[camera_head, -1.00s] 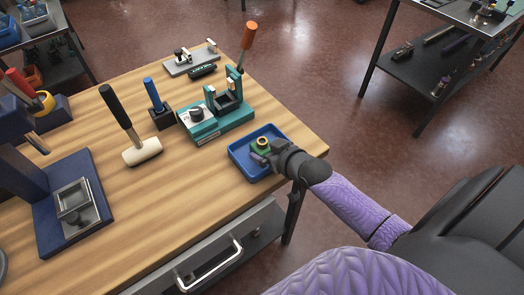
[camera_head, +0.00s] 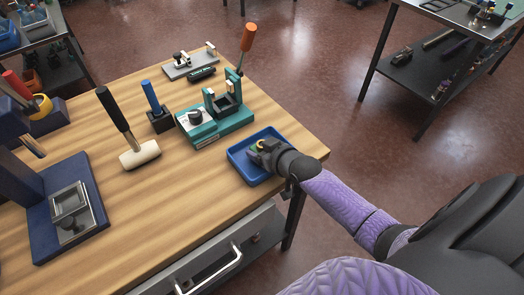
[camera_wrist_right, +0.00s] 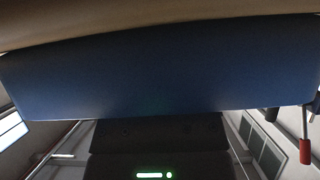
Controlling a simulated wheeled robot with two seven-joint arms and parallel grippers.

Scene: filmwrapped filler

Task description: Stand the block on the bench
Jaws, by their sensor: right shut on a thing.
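The block is probably the small green and yellow piece (camera_head: 257,144) in the blue tray (camera_head: 236,161) at the bench's right edge, in the head view. Only a little of it shows past my right gripper (camera_head: 260,149), which is low over the tray and shut on it. Its full shape and tilt are hidden. The wooden bench top (camera_head: 190,193) lies to the left of the tray. In the right wrist view a broad dark blue surface (camera_wrist_right: 160,75), likely the tray, fills the upper middle; the block cannot be made out there. My left gripper is not in view.
A teal fixture (camera_head: 222,112) stands behind the tray. A mallet (camera_head: 138,154) and a blue-handled tool in a dark block (camera_head: 158,118) are to the left. A navy press (camera_head: 70,215) stands at far left. Bare wood lies in front of the mallet and tray.

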